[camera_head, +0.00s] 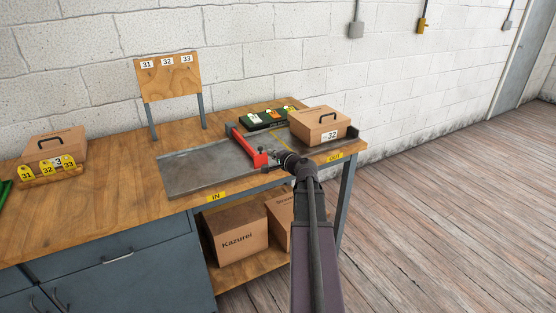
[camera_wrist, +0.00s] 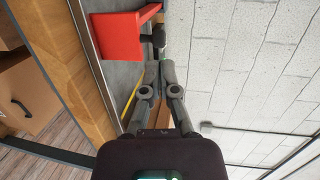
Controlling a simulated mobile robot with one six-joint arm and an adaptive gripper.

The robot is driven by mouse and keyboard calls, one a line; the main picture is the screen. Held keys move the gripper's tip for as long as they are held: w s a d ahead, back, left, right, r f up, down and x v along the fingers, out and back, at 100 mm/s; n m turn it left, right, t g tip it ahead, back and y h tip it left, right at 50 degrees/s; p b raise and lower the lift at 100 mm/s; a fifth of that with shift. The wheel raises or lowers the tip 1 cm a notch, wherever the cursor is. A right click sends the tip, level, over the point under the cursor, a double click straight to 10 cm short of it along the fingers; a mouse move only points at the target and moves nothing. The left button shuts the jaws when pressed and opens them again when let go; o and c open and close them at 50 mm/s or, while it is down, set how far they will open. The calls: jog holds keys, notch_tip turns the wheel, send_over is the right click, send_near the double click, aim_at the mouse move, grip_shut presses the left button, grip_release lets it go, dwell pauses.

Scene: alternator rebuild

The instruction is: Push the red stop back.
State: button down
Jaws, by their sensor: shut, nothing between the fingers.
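The red stop (camera_head: 246,146) is a red bar lying across the grey metal track (camera_head: 190,172) on the wooden bench. Its near end is a larger red block, which also shows at the top left of the wrist view (camera_wrist: 108,36). My gripper (camera_head: 279,156) is shut and empty, just right of the stop's near end. In the wrist view its fingertips (camera_wrist: 158,70) sit together, close to a dark knob (camera_wrist: 158,37) beside the red block. I cannot tell whether they touch it.
A cardboard case marked 32 (camera_head: 320,127) stands at the track's right end, near the OUT label (camera_head: 335,157). A dark tray with tags (camera_head: 263,119) lies behind the track. The track's left part, by the IN label (camera_head: 216,196), is bare. Another case (camera_head: 58,150) stands far left.

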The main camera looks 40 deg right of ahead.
aim_at(262, 149)
jog(key=shift+w+d+f, duration=0.1)
jog(key=shift+w+f, duration=0.1)
jog(key=shift+w, duration=0.8)
jog(key=shift+w+d+f, duration=0.1)
jog(key=shift+w+f, duration=0.05)
jog(key=shift+w, duration=0.8)
jog(key=shift+w, duration=0.1)
jog(key=w+d, duration=0.2)
jog(key=w, duration=0.7)
jog(key=w+d, duration=0.2)
jog(key=w, duration=0.7)
jog(key=w+d, duration=0.2)
jog(key=w, duration=0.7)
jog(key=shift+w+d, duration=0.15)
jog(key=shift+d, duration=0.15)
jog(key=shift+w+d+r, duration=0.1)
jog(key=shift+w, duration=0.3)
jog(key=shift+s, duration=0.1)
jog(key=shift+s+r, duration=0.1)
jog(key=shift+s, duration=0.5)
jog(key=s+a+r+p, duration=0.1)
jog(key=s+r+p, duration=0.1)
jog(key=s, duration=1)
jog(key=shift+s, duration=0.35)
jog(key=shift+a+r, duration=0.1)
